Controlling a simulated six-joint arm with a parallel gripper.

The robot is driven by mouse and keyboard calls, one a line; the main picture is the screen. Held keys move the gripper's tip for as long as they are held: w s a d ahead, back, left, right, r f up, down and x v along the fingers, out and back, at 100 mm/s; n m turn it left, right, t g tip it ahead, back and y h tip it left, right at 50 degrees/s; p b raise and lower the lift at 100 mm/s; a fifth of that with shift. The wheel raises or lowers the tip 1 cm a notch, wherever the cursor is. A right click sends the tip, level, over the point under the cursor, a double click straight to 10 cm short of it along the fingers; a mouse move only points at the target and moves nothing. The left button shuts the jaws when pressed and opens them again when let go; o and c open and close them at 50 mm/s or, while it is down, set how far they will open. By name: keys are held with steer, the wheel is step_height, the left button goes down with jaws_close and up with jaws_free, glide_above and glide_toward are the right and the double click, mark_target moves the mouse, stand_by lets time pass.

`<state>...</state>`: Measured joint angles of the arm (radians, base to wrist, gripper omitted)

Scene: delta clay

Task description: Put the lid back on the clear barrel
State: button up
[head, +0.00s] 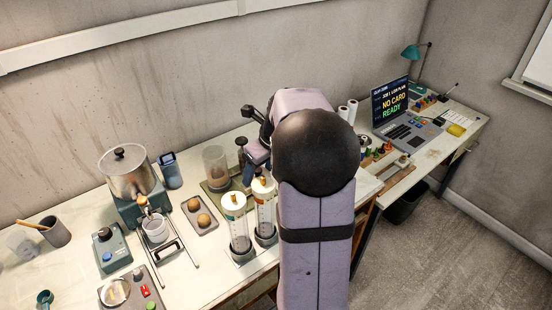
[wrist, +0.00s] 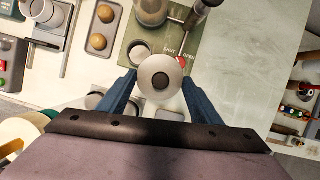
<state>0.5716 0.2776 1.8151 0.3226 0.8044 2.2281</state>
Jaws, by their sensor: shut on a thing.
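The clear barrel (head: 215,166) stands upright on a green base, left of my gripper in the head view, and its top looks uncovered. My gripper (wrist: 160,88) is shut on a pale round lid with a dark centre knob (wrist: 160,82), held between its two blue fingers.
Two clear tubes with orange tops (head: 238,222) stand in front of the green base. A tray with two brown balls (head: 201,217) lies left of it, and a metal pot (head: 129,172) farther left. A laptop (head: 398,114) is at the right. Pale bench space (wrist: 250,60) is open right of the base.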

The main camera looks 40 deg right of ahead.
steer(key=w+a+r+n+g+p, duration=0.1)
steer(key=w+a+r+n+p, duration=0.4)
steer(key=w+a+p, duration=0.75)
steer(key=w+d+r+m+p, duration=0.1)
steer(key=w+d+r+m, duration=0.1)
steer(key=d+r+m, duration=0.2)
steer(key=shift+w+d+m+h+p, duration=0.3)
steer(key=shift+w+d+m+p, duration=0.1)
steer(key=shift+d+m, duration=0.85)
steer(key=shift+f, duration=0.15)
step_height(320, 180, down, 6)
steer(key=b, duration=0.5)
